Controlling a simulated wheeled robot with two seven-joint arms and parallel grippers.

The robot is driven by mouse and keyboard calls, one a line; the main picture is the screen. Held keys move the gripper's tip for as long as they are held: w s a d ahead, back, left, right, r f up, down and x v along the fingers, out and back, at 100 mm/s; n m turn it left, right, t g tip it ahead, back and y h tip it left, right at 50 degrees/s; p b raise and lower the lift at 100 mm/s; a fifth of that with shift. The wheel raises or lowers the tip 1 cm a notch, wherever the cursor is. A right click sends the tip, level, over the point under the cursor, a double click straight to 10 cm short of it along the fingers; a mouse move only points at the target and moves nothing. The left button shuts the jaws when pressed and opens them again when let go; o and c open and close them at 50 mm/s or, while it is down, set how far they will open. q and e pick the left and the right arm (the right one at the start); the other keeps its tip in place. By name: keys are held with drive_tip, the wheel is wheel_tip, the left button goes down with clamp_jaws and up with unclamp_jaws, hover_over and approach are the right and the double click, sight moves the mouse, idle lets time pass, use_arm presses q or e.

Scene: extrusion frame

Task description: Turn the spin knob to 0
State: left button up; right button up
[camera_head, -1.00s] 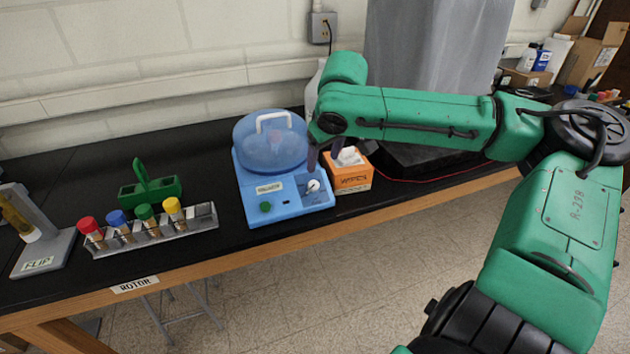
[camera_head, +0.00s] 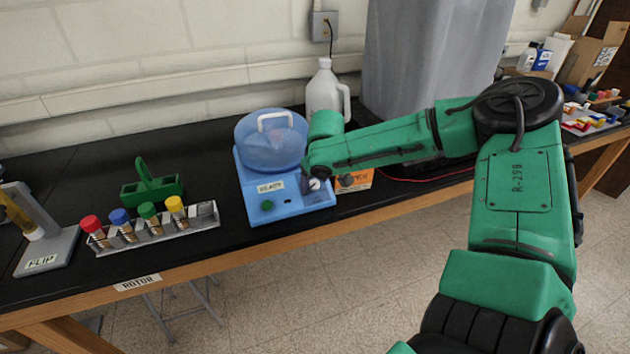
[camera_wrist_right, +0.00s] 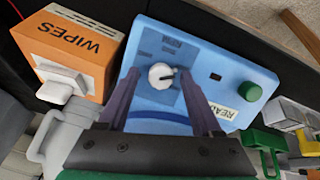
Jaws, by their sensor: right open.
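The blue centrifuge (camera_head: 285,205) stands on the black bench with its clear domed lid down. Its white spin knob (camera_head: 315,184) is at the right of the front panel, partly hidden by my gripper. In the right wrist view the knob (camera_wrist_right: 161,76) is round with a dark pointer mark toward the right. My right gripper (camera_head: 309,186) is over the panel. In the wrist view its two dark fingers (camera_wrist_right: 160,85) are open, one on each side of the knob, with gaps; contact is not visible. A green button (camera_head: 267,206) sits at the panel's left. My left gripper is out of view.
An orange wipes box (camera_head: 355,181) stands close at the centrifuge's right, partly behind my arm. A white jug (camera_head: 325,92) is behind. A rack of capped tubes (camera_head: 150,232) and a green carrier (camera_head: 152,190) stand to the left.

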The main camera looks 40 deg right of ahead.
clamp_jaws()
